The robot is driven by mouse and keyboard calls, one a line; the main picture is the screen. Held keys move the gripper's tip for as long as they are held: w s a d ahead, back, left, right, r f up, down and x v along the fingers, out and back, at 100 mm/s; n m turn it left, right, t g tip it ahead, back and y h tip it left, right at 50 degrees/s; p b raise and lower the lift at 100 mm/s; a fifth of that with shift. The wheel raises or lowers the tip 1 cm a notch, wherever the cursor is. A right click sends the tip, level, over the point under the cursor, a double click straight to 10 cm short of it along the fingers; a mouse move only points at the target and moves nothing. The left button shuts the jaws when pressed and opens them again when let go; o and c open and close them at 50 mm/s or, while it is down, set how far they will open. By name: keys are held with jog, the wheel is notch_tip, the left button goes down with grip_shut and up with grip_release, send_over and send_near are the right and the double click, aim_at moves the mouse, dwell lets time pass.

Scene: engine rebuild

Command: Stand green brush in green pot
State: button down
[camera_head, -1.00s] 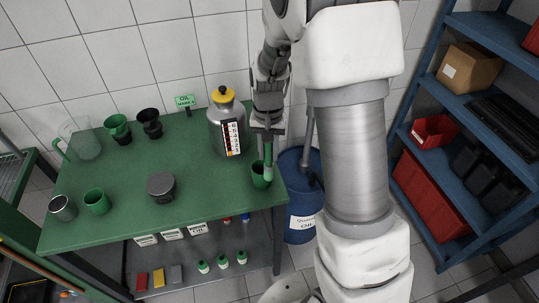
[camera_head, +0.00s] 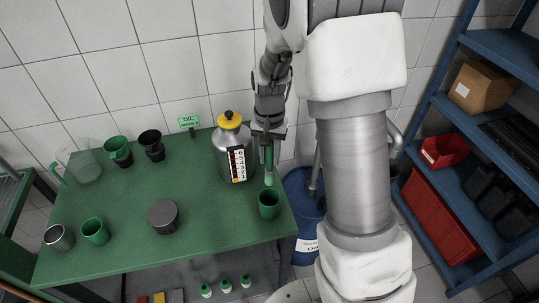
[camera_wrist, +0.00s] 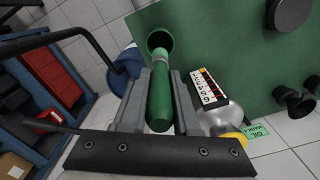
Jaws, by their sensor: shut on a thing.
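My gripper (camera_head: 268,131) is shut on the green brush (camera_head: 268,158), near the right end of the green table. The brush hangs nearly upright with its pale green end down. A green pot (camera_head: 268,205) stands on the table near its right edge. In the head view the brush's lower end shows just beyond the pot's rim, apart from it. In the wrist view the brush (camera_wrist: 160,98) lies between the fingers (camera_wrist: 160,95), its far end overlapping the dark mouth of the pot (camera_wrist: 153,27). The exact height gap cannot be told.
A metal canister with a yellow cap (camera_head: 233,155) stands close left of my gripper. Another green pot (camera_head: 95,231), a steel cup (camera_head: 59,238) and a grey round container (camera_head: 163,216) stand farther left. A blue drum (camera_head: 303,200) is beyond the table's right edge.

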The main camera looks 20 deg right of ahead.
aim_at(270, 184)
jog(key=shift+f+b, duration=4.45)
jog(key=shift+f, duration=1.7)
jog(key=c, duration=0.6)
grip_release()
notch_tip(270, 184, up, 17)
jog(key=shift+r, duration=0.25)
